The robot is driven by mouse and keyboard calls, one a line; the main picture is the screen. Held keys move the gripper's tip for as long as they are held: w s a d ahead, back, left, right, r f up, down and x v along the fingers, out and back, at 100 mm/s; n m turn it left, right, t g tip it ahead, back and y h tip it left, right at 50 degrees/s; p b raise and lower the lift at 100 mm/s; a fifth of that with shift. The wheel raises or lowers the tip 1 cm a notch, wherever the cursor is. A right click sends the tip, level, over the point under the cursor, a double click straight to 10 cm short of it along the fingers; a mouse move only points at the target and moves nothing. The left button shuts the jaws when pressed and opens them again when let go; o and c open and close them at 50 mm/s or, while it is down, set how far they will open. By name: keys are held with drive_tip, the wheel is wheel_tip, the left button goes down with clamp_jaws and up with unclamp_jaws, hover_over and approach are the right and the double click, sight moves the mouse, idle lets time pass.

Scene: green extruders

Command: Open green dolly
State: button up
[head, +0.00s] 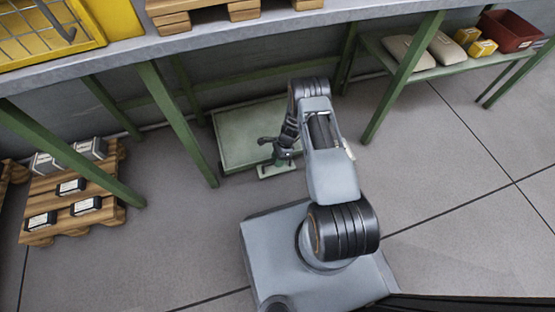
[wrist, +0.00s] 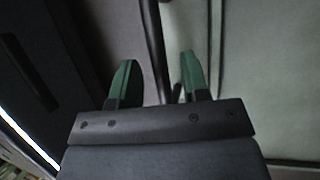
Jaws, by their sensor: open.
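The pale green dolly (head: 250,128) is a flat, rimmed platform low under the workbench in the head view. A small green plate (head: 276,170) is at its near edge, partly hidden by my arm. My gripper (head: 269,143) is over this near edge. In the wrist view my gripper (wrist: 158,65) is open, with green fingertips apart. A dark thin bar (wrist: 152,25) runs down between the fingers in that view; I cannot tell whether they touch it. A pale green panel, apparently the dolly (wrist: 255,75), fills the right of the wrist view.
The grey workbench top (head: 225,40) overhangs the dolly. Green legs (head: 178,125) and (head: 403,75) stand on either side. A wooden pallet (head: 75,205) with boxes is at left. A shelf (head: 440,70) with sacks and a red bin (head: 507,30) is at right. Floor at right is clear.

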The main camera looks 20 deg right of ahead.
clamp_jaws()
idle(0.3)
drive_tip(key=shift+s, duration=0.1)
